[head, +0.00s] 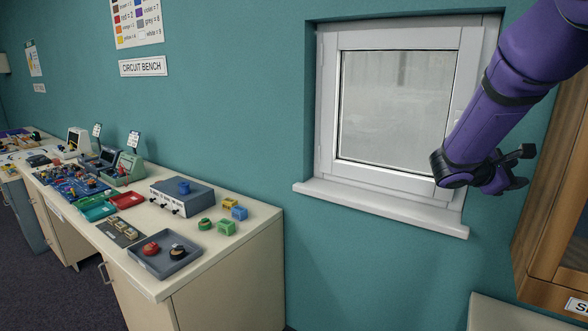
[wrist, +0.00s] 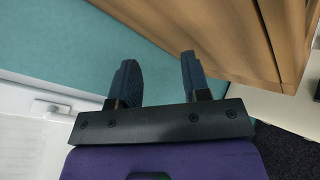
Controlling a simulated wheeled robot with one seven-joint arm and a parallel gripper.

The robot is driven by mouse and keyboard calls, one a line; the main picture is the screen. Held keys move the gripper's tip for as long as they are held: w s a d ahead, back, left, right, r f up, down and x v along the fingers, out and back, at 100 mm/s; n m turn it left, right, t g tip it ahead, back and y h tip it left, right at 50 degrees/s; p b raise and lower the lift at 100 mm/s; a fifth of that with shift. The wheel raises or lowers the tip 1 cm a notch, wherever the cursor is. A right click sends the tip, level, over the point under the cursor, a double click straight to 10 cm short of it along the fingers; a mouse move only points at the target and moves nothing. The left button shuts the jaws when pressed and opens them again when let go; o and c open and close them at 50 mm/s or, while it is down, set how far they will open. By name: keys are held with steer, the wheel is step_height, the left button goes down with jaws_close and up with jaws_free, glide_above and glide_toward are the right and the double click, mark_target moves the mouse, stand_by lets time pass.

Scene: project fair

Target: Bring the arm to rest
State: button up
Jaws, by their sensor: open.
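My arm, in purple covers, reaches in from the upper right in the head view and hangs in front of the window's right side. My gripper sits at its end, near the wooden cabinet. In the wrist view my gripper (wrist: 160,75) has its two dark fingers apart, with nothing between them. Past the fingertips I see the teal wall (wrist: 85,32) and the side of the wooden cabinet (wrist: 215,30). My gripper holds nothing.
A bench (head: 240,225) along the wall at left carries a grey tray (head: 147,262), a grey box (head: 200,199) and several small parts. The window (head: 395,110) has a sill (head: 380,207). The cabinet (head: 555,200) stands close at right. A pale surface (head: 500,316) lies below it.

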steer(key=s+a+r+m+t+y, duration=0.1)
steer(key=s+a+m+y, duration=0.5)
steer(key=s, duration=0.8)
steer(key=s+a+r+m+t+y, duration=0.1)
steer(key=s+a+r+m+y, duration=0.1)
steer(key=s+a+m+y, duration=0.4)
steer(key=s+a+y, duration=0.4)
steer(key=s+a, duration=0.3)
steer(key=s, duration=0.2)
steer(key=shift+a+r+t, duration=0.25)
steer(key=shift+r+t, duration=0.05)
steer(key=shift+t, duration=0.1)
